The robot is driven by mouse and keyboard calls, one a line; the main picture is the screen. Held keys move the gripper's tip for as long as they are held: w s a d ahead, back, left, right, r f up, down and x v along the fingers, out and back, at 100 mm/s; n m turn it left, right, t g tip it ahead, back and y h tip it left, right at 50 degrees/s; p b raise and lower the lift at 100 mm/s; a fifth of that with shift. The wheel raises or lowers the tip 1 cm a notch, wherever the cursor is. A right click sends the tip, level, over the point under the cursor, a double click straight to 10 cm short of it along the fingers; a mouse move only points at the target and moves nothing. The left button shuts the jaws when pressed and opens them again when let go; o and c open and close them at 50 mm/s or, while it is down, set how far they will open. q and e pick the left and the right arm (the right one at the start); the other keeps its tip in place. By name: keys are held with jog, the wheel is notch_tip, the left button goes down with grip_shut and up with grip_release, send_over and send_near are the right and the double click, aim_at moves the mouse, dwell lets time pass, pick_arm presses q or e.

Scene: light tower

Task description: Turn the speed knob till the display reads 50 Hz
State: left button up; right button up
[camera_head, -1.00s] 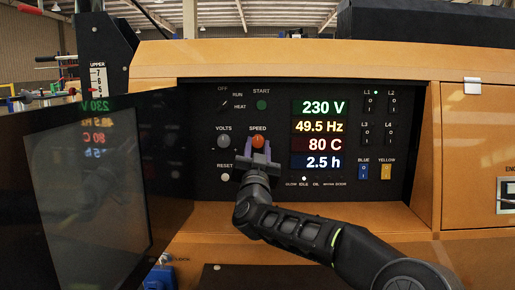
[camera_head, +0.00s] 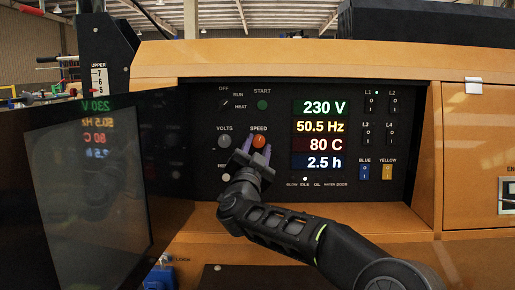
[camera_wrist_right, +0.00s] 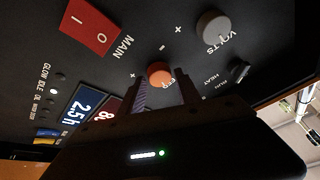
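The orange speed knob (camera_head: 259,141) sits under the SPEED label on the black panel (camera_head: 210,108). The yellow frequency line on the display (camera_head: 320,126) reads 50.5 Hz. My right gripper (camera_head: 254,153) is at the knob from below, with its purple fingers apart. In the right wrist view the knob (camera_wrist_right: 160,74) shows between the two fingertips (camera_wrist_right: 161,80), with a small gap visible on each side. The gripper looks open, not pressed on the knob. My left gripper is not in view.
The grey volts knob (camera_head: 224,141) is just left of the speed knob. The reset button (camera_head: 226,177) is below it, close to my gripper. Switches (camera_head: 369,104) fill the panel's right side.

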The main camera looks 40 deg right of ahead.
jog(key=shift+o, duration=1.3)
jog(key=v, duration=0.7)
jog(key=shift+s+a+f, duration=0.15)
jog(key=shift+s+a, duration=0.1)
